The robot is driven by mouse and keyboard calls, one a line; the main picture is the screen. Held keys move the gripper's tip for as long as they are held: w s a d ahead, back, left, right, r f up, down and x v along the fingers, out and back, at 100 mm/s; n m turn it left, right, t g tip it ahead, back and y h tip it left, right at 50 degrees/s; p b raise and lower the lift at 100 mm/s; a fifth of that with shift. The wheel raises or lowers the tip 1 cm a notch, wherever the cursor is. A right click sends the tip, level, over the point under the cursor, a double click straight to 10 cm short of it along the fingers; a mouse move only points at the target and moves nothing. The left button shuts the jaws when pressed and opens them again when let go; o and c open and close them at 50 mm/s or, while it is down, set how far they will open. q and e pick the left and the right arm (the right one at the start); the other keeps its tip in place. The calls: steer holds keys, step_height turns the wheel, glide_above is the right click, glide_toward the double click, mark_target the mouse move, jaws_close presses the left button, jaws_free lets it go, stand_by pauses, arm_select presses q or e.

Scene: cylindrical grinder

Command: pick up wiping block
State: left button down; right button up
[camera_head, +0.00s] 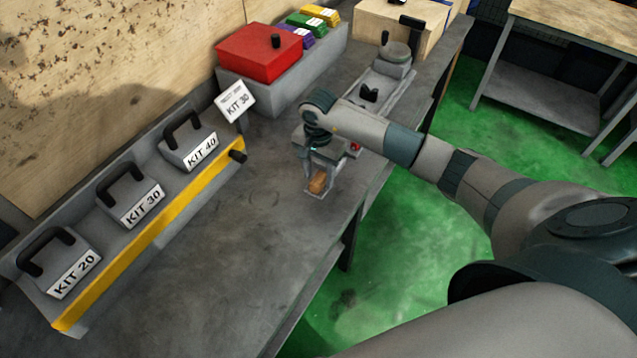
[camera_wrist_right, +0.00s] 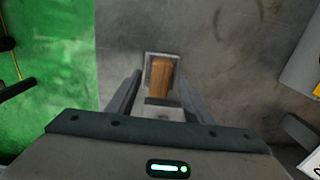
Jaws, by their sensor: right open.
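The wiping block (camera_head: 317,184) looks like a small brown wooden block and sits in a small grey tray (camera_head: 313,195) on the workbench. In the right wrist view the block (camera_wrist_right: 161,77) lies upright in the picture, just beyond and between the two fingers. My right gripper (camera_head: 322,170) points down over the block, and its fingers (camera_wrist_right: 160,95) are apart with nothing held between them. The near end of the block is partly hidden in the wrist view. My left gripper is not in view.
A rack (camera_head: 150,228) with KIT 20, KIT 30 and KIT 40 boxes stands at the left. A KIT 30 sign (camera_head: 236,101) and a red box (camera_head: 258,55) stand behind. The grey bench (camera_head: 225,250) is clear in front; its edge drops to green floor.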

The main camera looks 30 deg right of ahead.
mark_target(322, 178)
steer(key=c, duration=1.1)
steer(key=shift+c, duration=0.2)
steer(key=shift+r, duration=0.15)
steer(key=shift+r+b, duration=0.45)
steer(key=shift+b, duration=0.05)
steer(key=r+b, duration=0.1)
steer(key=d+r+b, duration=0.1)
steer(key=r, duration=0.1)
steer(key=shift+s, duration=0.2)
steer(key=s+d+r+b, duration=0.5)
steer(key=s+d+r, duration=0.1)
steer(key=d+r, duration=0.1)
steer(key=shift+d, duration=0.9)
